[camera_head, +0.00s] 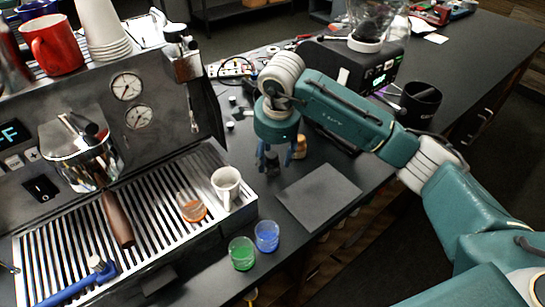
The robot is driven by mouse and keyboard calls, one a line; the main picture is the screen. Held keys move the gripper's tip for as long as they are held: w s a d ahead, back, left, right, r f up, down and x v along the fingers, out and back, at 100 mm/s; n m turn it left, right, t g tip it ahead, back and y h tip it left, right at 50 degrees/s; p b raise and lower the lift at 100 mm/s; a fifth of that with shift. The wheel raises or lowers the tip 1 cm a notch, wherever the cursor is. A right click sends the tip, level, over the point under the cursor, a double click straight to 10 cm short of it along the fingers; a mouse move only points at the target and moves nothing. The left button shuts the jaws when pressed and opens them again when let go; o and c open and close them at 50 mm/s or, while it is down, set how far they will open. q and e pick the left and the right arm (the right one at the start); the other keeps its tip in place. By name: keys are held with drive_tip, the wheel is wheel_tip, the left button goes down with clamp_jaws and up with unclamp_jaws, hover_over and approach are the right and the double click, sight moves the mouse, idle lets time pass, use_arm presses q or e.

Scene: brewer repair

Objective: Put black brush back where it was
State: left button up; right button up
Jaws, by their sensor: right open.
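My right gripper (273,162) points down over the dark counter, behind the grey mat and right of the espresso machine. Its jaws are open. A small dark shape shows at its fingertips; I cannot tell whether this is the black brush or part of the fingers. A small orange-brown item (300,147) stands just right of the gripper, partly hidden by it. I cannot pick out the black brush for certain anywhere in view. My left gripper is not in view.
The espresso machine (160,120) fills the left. On its drip tray (70,225) are a white mug (226,187), an orange glass (193,208) and a blue-handled tool (80,284). Green (242,254) and blue (267,236) glasses stand before the grey mat (318,197). A black cup (420,103) stands right.

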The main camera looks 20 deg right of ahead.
drive_tip(key=b+v, duration=0.2)
drive_tip(key=v, duration=0.9)
drive_tip(key=shift+s, duration=0.1)
